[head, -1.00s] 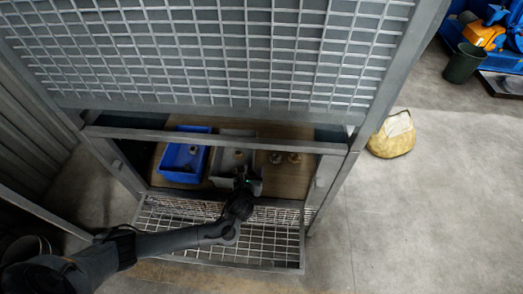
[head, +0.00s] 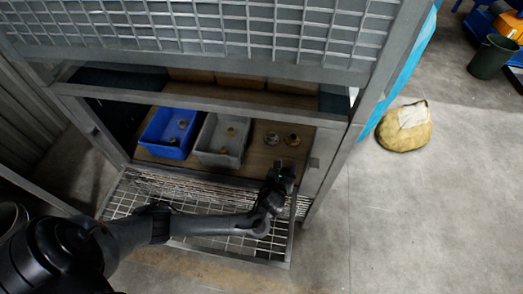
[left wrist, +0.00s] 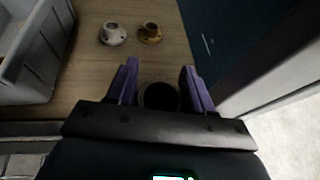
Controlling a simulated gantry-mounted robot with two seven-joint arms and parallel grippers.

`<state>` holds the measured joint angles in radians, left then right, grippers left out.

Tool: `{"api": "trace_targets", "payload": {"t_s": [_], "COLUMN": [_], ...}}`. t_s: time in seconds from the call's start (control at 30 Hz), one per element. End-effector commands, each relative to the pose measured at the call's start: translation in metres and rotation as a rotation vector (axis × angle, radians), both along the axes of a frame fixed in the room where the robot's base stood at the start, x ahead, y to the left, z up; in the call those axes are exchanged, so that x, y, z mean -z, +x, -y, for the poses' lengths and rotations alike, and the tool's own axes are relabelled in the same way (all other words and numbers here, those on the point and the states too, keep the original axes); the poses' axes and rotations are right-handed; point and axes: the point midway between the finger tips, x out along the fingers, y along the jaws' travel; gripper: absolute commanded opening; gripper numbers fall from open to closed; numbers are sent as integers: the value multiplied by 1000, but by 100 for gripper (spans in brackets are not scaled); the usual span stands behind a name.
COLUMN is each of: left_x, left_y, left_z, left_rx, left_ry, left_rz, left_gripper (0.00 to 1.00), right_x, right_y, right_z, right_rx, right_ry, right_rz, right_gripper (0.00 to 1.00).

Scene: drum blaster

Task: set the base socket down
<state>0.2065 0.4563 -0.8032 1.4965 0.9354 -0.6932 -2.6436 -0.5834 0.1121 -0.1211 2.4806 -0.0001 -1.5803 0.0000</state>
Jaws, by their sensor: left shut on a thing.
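My left gripper (head: 283,174) is at the right front part of the wooden shelf, right of the grey bin. In the left wrist view its purple fingers (left wrist: 160,88) are shut on a dark round socket (left wrist: 160,97), seen from its open top. Most of the socket is hidden by the gripper, and I cannot tell whether it touches the shelf. Two small flanged sockets, a pale one (left wrist: 113,34) and a brass-coloured one (left wrist: 150,33), stand upright on the wood beyond it. My right gripper is not in view.
A blue bin (head: 148,147) and a grey bin (head: 207,158), each with small parts inside, stand left on the wooden shelf (head: 259,157). A grey post (left wrist: 255,75) bounds the shelf on the right. A metal bar crosses above, and a wire rack lies in front.

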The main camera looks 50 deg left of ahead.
Motion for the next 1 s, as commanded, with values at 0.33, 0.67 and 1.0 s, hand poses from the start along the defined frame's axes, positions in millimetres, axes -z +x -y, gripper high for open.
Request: {"api": "trace_targets", "payload": {"t_s": [0.33,0.67,1.0], "left_x": [45,58,87], "left_y": [31,46,46], "left_z": [-60,-88,-88], "left_rx": [-4,-2,-1], "left_ry": [2,0,-2], "left_rz": [5,4,3], "left_gripper": [0,0,0], "right_x": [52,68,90], "right_y": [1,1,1], "right_z": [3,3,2], "right_rx": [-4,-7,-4], "right_ry": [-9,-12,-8], "right_rz": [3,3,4], "right_gripper": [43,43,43]}}
